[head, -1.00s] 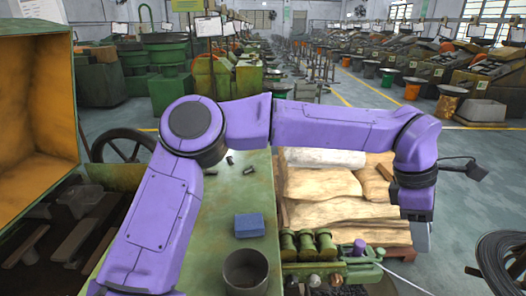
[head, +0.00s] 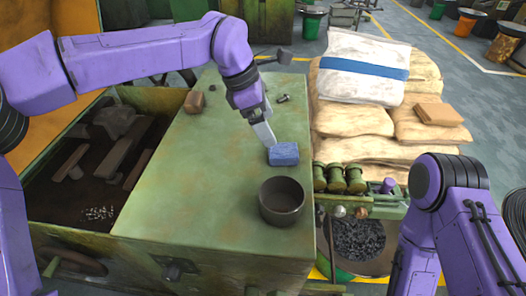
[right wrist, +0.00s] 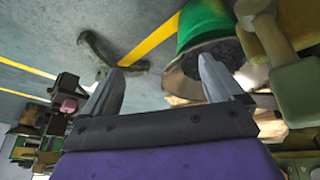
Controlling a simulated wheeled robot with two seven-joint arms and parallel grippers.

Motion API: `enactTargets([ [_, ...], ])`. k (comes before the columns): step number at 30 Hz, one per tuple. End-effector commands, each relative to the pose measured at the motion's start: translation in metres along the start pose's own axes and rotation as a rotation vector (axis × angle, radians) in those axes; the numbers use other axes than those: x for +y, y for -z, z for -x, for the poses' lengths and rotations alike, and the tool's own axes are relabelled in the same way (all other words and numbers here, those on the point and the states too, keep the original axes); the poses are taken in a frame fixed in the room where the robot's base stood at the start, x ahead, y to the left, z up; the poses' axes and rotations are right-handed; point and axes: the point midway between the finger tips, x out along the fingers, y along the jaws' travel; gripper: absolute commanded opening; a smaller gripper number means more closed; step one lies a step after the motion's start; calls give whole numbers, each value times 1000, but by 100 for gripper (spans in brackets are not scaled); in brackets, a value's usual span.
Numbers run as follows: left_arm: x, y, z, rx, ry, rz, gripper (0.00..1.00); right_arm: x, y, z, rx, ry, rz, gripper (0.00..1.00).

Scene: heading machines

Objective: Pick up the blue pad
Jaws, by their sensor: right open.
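The blue pad (head: 283,154) lies flat on the green machine top, near its right edge, in the head view. My left gripper (head: 267,138) points down just behind and left of the pad, its tips close to the pad's far edge. I cannot tell whether they touch it, or how far apart the fingers are. My right arm stands at the lower right of the head view, its gripper out of that view. In the right wrist view my right gripper (right wrist: 162,75) is open, with nothing between its fingers.
A dark round pot (head: 282,201) stands in front of the pad on the green top (head: 190,185). A brown block (head: 194,102) and small dark parts lie farther back. Stacked sacks (head: 350,120) and green rollers (head: 338,178) are to the right.

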Motion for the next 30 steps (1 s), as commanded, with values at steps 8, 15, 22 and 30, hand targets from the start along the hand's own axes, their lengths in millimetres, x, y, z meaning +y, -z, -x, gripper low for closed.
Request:
enactTargets([
  [8, 0, 1, -42, 2, 1, 1, 94, 1, 3, 8, 0, -1, 0, 94],
  [15, 2, 1, -82, 4, 2, 3, 94, 2, 10, 24, 0, 0, 0, 94],
  [22, 3, 2, -95, 0, -2, 3, 94, 2, 10, 24, 0, -1, 0, 94],
  [30, 3, 2, -94, 0, -1, 3, 37, 2, 10, 24, 0, 0, 0, 94],
])
